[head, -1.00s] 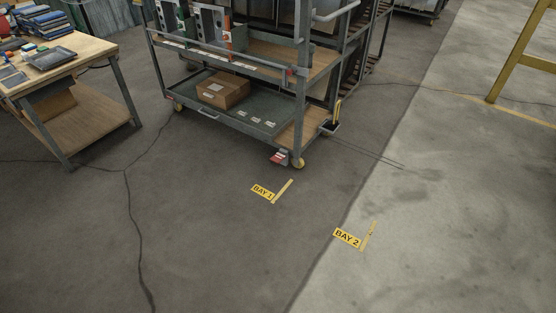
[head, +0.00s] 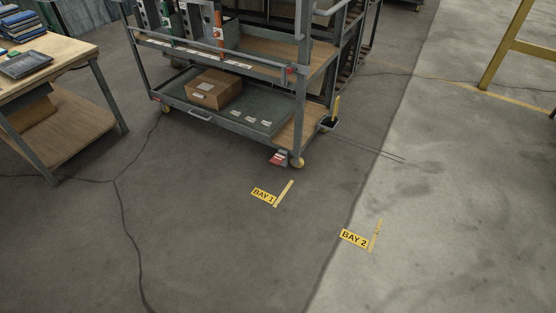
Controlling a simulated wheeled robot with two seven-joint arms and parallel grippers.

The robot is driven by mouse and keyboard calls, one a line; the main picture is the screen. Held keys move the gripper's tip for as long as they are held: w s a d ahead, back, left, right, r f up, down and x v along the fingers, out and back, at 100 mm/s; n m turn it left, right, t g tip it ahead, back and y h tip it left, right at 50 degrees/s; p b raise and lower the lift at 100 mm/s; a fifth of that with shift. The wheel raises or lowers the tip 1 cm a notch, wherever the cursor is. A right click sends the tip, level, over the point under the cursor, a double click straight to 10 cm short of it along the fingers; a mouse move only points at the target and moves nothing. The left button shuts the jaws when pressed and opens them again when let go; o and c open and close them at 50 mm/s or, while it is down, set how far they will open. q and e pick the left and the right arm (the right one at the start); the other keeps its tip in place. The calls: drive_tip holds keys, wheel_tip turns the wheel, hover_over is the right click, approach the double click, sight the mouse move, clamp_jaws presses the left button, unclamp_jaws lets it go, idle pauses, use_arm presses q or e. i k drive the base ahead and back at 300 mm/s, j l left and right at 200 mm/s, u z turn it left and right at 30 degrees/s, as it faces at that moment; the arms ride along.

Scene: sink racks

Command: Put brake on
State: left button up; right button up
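A grey metal rack cart (head: 301,110) on yellow-hubbed casters stands at the top middle of the head view. A red brake pedal (head: 278,158) sits low at its near right corner, beside the front caster (head: 297,162). Whether the pedal is up or pressed down is too small to tell. A cardboard box (head: 214,89) and several small white labels or cards rest on the cart's lower shelf. Neither of my grippers is in view.
A wooden-topped workbench (head: 62,62) with blue items stands at the left. Floor labels BAY 1 (head: 263,196) and BAY 2 (head: 354,238) lie before the cart. A yellow frame (head: 494,62) stands at the upper right. The near floor is clear.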

sight(277, 159)
drive_tip(key=i+z, duration=0.15)
drive_tip(key=i, duration=0.75)
